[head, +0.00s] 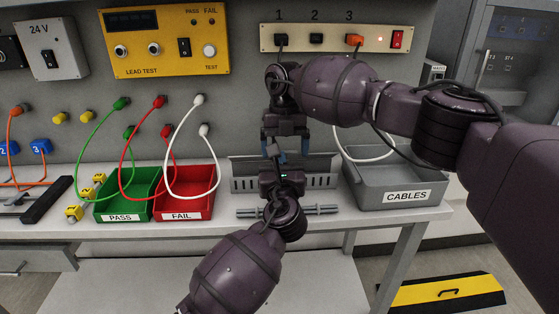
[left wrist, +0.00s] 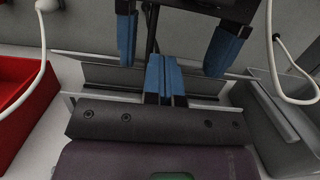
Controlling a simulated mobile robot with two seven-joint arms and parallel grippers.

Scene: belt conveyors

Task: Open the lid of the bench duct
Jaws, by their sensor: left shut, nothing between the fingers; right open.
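The bench duct (head: 241,184) is a grey slotted channel on the bench, between the red FAIL tray and the grey CABLES bin. A plain grey panel (head: 238,165) runs along its back; my arms hide its middle, and I cannot tell whether it is the lid. My left gripper (head: 280,160) reaches in from the front over the duct. Its blue fingers are shut and empty, seen over the channel in the left wrist view (left wrist: 163,78). My right gripper (head: 285,148) is above and behind it, fingers apart, one on each side of the left fingers.
The green PASS tray (head: 107,214), red FAIL tray (head: 205,213) and CABLES bin (head: 370,191) flank the duct. A grey rod (head: 323,210) lies before it. Looped green, red and white cables hang at left; a white cable (head: 358,159) hangs at right.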

